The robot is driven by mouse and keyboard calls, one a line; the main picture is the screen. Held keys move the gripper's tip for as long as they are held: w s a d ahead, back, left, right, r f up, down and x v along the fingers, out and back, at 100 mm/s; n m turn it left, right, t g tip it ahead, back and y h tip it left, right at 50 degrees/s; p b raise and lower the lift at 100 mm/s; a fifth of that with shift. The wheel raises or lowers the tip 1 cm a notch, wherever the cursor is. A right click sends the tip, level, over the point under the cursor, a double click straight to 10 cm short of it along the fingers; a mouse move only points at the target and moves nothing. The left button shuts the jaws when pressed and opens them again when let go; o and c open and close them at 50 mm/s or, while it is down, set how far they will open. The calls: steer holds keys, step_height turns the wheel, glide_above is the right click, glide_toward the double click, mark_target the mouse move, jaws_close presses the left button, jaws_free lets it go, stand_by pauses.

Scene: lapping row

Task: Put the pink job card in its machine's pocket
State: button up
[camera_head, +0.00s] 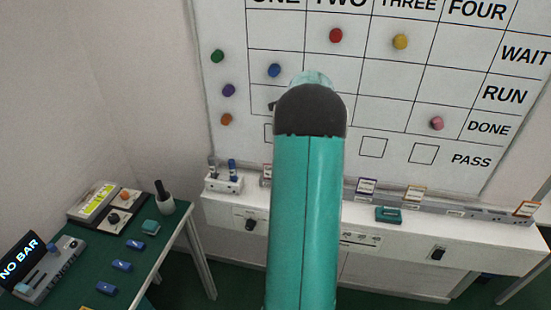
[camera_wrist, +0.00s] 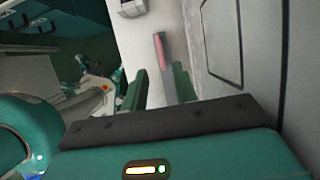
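In the wrist view a thin pink-red strip (camera_wrist: 162,52), which looks like the pink job card nearly edge-on, stands between the two teal fingers of my gripper (camera_wrist: 160,85) and reaches past their tips. The fingers appear shut on it, though contact on the left side is hard to see. In the head view my arm covers the gripper and this card. The whiteboard (camera_head: 400,90) has columns ONE to FOUR. A pink magnet (camera_head: 437,123) sits under FOUR in the DONE row. Outlined boxes in the PASS row show under the right-hand columns (camera_head: 423,154).
Below the board, a rail on the white ledge (camera_head: 480,245) holds a blue-edged card (camera_head: 367,186), a yellow-edged card (camera_head: 414,193) and an orange-edged card (camera_head: 528,208). A teal block (camera_head: 388,215) lies there. A green table (camera_head: 150,250) with devices stands at left.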

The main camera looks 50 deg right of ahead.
steer(key=w+a+r+n, duration=0.1)
steer(key=a+r+n, duration=0.4)
steer(key=a, duration=0.5)
steer(key=w+a+r+n+h, duration=0.1)
steer(key=a+r+n, duration=0.35)
steer(key=a, duration=0.55)
steer(key=w+a+r+n, duration=0.1)
steer(key=a+r+n, duration=0.35)
steer(key=a, duration=0.55)
steer(key=s+a+n, duration=0.7)
steer(key=a+n, duration=0.1)
steer(key=a, duration=0.2)
steer(key=s+a+f+n+t, duration=0.1)
steer(key=s+a+n, duration=0.6)
steer(key=a+n, duration=0.2)
steer(key=shift+a+h, duration=0.4)
steer(key=shift+a, duration=0.15)
steer(key=shift+d, duration=0.1)
